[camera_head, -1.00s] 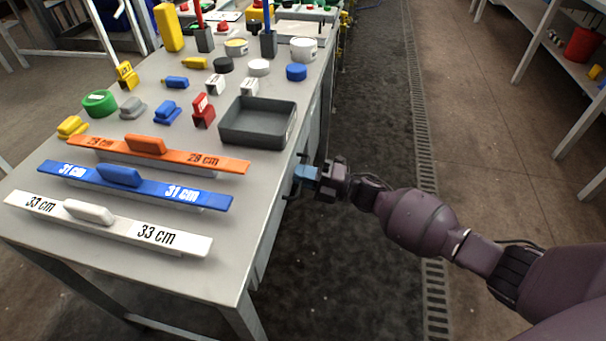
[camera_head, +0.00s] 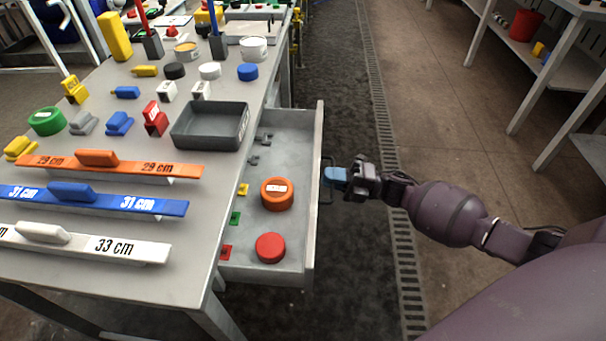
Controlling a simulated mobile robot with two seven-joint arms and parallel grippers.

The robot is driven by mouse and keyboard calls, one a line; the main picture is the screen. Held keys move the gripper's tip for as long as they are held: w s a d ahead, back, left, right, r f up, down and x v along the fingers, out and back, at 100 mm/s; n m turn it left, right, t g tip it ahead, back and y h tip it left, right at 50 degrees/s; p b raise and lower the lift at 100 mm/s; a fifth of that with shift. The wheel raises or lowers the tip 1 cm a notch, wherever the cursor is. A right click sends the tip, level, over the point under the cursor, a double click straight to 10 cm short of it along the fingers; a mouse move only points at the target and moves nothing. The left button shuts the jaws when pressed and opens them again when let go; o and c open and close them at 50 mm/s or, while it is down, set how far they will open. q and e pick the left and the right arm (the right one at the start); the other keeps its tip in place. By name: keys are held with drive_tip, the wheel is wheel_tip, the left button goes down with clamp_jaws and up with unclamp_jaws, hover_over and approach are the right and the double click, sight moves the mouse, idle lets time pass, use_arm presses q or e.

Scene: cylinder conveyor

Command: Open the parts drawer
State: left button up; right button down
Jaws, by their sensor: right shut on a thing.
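The parts drawer (camera_head: 313,215) stands pulled out from the right side of the grey table. Inside it lie an orange round part (camera_head: 277,194), a red round part (camera_head: 270,247), small yellow, green and red pieces along its left side, and small grey parts near the back. My right gripper (camera_head: 333,176) is at the drawer's front, shut on the drawer handle (camera_head: 327,190). Its blue fingertips cover part of the handle. My left gripper is not in view.
The table (camera_head: 190,240) carries an empty grey tray (camera_head: 181,146), orange, blue and white length bars, and several small coloured parts. The floor right of the drawer is clear. A shelf (camera_head: 500,75) stands at the far right.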

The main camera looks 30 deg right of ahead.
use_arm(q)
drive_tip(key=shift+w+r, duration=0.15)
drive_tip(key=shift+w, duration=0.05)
use_arm(e)
drive_tip(key=r+v, duration=0.2)
drive_tip(key=v, duration=1.2)
drive_tip(key=shift+s+d+r, duration=0.2)
drive_tip(key=shift+r, duration=0.15)
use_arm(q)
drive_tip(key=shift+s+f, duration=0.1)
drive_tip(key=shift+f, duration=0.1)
use_arm(e)
drive_tip(key=c, duration=1.2)
unclamp_jaws()
use_arm(q)
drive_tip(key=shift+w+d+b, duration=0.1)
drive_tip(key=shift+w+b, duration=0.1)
drive_tip(key=shift+b, duration=0.4)
use_arm(e)
drive_tip(key=shift+v, duration=5.45)
